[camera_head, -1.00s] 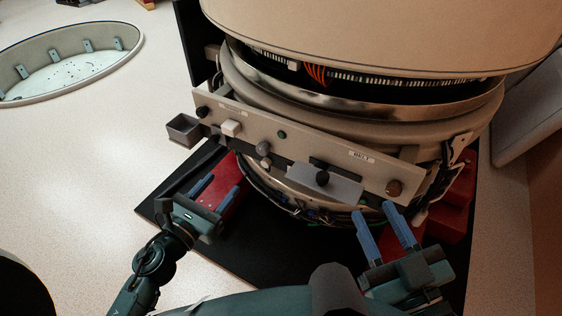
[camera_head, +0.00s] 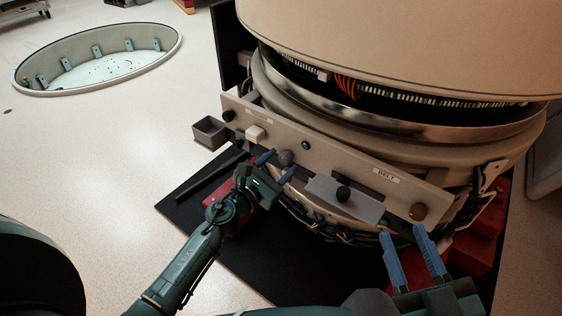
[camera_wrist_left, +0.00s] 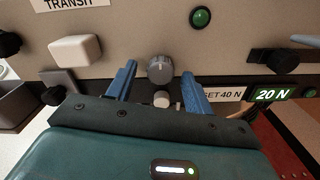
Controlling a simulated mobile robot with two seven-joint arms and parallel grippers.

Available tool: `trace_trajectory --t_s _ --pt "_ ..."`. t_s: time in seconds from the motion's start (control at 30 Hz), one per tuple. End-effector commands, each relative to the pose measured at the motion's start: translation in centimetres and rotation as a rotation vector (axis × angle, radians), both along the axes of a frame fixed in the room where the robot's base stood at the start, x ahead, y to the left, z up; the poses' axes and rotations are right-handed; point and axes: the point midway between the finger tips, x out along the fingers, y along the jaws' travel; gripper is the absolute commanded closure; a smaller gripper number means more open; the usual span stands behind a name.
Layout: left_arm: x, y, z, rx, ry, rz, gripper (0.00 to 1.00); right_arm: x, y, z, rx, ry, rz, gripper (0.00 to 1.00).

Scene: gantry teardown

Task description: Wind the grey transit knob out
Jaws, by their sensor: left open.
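The grey transit knob (camera_head: 286,158) sticks out of the beige panel (camera_head: 330,155) on the front of the gantry. In the left wrist view the grey knob (camera_wrist_left: 160,69) shows a pale index mark on its top edge, with a smaller pale knob (camera_wrist_left: 161,99) just below it. My left gripper (camera_head: 277,164) is open, its blue fingers on either side of the grey knob; in the left wrist view the fingers (camera_wrist_left: 160,85) stand apart from it with gaps. My right gripper (camera_head: 410,255) has its blue fingers apart and empty, below the panel's right part.
A white block (camera_head: 255,133) and black knob (camera_head: 228,116) are on the panel's left. A green button (camera_head: 305,145) is right of the grey knob. A grey open box (camera_head: 209,132) juts out at the left end. A display (camera_wrist_left: 272,94) reads 20 N.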

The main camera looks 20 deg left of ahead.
Motion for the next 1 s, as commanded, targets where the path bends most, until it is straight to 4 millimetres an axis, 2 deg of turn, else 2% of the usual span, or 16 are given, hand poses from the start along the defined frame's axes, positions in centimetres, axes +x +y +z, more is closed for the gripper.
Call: trace_trajectory --t_s 0.13,0.4,0.9,1.0 --pt "0.83 -0.38 0.00 0.000 0.000 -0.001 0.48 0.00 0.01 -0.03 0.002 0.001 0.000 0.64" --pt "0.92 -0.42 0.00 -0.001 0.001 -0.001 0.48 0.00 0.02 -0.01 0.002 0.002 0.000 0.64" --pt "0.89 -0.40 -0.01 -0.001 0.001 -0.001 0.88 0.01 0.03 0.03 0.004 0.002 0.001 0.64" --pt "0.89 -0.40 -0.02 -0.001 0.001 -0.002 0.93 0.01 0.03 0.04 0.003 0.001 0.001 0.64"
